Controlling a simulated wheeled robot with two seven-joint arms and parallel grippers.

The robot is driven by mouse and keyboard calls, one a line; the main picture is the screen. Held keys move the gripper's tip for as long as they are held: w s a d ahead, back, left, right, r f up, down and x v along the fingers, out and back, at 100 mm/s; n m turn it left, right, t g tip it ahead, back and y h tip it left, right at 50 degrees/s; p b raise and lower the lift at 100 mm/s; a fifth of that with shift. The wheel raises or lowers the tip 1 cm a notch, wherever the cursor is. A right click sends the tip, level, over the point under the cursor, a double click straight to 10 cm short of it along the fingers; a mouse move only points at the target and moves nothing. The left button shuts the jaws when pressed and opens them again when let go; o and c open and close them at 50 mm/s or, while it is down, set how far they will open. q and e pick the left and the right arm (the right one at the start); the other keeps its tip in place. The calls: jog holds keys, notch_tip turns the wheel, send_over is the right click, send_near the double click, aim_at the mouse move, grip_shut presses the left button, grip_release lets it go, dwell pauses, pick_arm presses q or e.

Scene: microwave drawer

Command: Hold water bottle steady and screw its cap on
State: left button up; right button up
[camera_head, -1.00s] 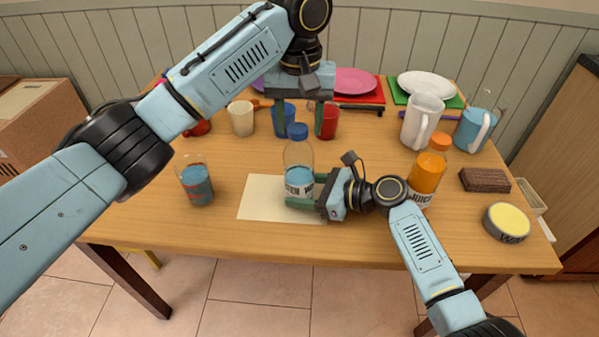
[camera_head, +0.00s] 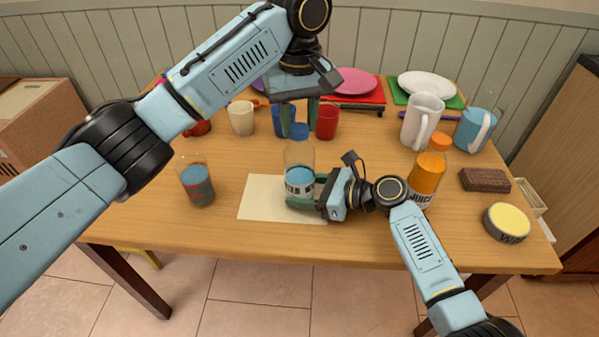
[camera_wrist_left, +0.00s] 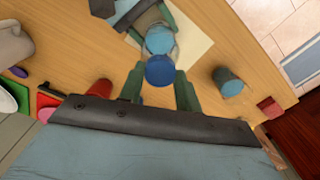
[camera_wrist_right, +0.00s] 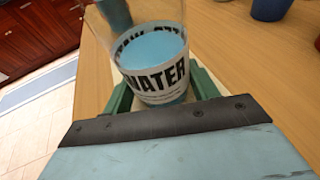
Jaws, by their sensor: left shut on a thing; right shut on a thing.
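The clear water bottle (camera_head: 299,158) stands upright at the front middle of the table, with blue water and a black-and-white label (camera_wrist_right: 160,75). My right gripper (camera_head: 303,199) is shut around its lower part, from the right.
A glass (camera_head: 197,186) is to the left. An orange juice bottle (camera_head: 427,176), white pitcher (camera_head: 422,120), brown block (camera_head: 485,180) and yellow-topped tin (camera_head: 507,222) are to the right. Cups and plates stand behind.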

pick_arm(q)
jog(key=m, duration=0.4)
jog(key=shift+d+m, duration=0.15)
jog(key=shift+m, duration=0.15)
jog(key=m, duration=0.4)
jog(key=shift+m, duration=0.3)
jog(key=m, duration=0.4)
jog(key=shift+m, duration=0.3)
jog(key=m, duration=0.4)
jog(key=shift+w+m, duration=0.1)
jog(key=shift+m, duration=0.2)
jog(key=o, duration=0.9)
jog(key=shift+o, duration=0.2)
